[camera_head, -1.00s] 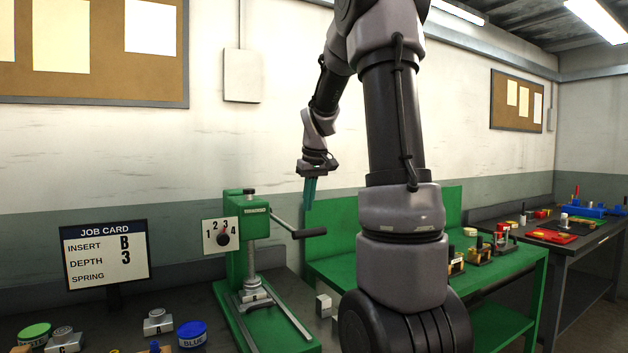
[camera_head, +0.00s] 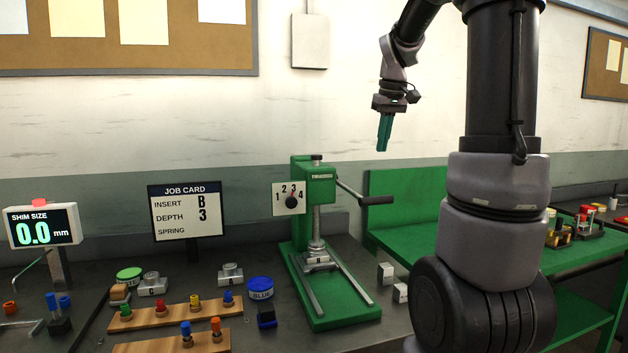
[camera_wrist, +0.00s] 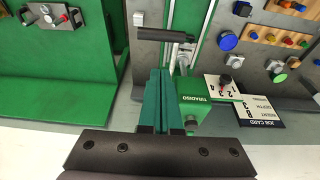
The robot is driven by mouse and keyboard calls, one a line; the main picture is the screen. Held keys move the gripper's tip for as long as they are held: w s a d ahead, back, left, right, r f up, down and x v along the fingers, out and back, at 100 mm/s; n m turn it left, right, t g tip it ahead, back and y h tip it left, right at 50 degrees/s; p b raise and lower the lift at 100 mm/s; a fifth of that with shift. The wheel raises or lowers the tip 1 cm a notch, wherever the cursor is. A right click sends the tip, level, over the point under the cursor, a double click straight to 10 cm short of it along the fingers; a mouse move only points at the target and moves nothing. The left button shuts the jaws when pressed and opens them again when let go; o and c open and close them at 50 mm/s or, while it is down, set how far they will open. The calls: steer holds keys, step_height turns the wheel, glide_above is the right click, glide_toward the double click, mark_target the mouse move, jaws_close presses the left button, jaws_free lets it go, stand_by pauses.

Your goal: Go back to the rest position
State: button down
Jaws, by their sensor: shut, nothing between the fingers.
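My gripper (camera_head: 383,148) hangs in the air with its teal fingers pointing down, in front of the white wall and to the upper right of the green press (camera_head: 320,190). The fingers are together and hold nothing. In the wrist view my gripper (camera_wrist: 159,75) shows its closed fingers above the area of the press handle (camera_wrist: 165,36). The press stands on the dark bench, with an insert marked B (camera_head: 318,258) in its base. Its depth dial (camera_head: 291,200) carries the numbers 1 to 4.
A job card (camera_head: 187,212) reads insert B, depth 3. A shim size display (camera_head: 40,228) reads 0.0 mm. Wooden racks (camera_head: 160,320) with coloured pegs lie at the front left. Small grey blocks (camera_head: 386,272) sit right of the press. A green bench (camera_head: 420,200) stands at right.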

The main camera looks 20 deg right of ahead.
steer(key=s+a+f+m+t+y, duration=0.1)
steer(key=s+a+m+t, duration=0.1)
steer(key=s+a, duration=0.5)
steer(key=s+a+f+m+t, duration=0.1)
steer(key=s+a+m+t, duration=0.1)
steer(key=s+a, duration=0.5)
steer(key=s, duration=0.6)
steer(key=shift+s+a+m+y, duration=0.15)
steer(key=shift+a+m+y, duration=0.15)
steer(key=shift+y, duration=0.1)
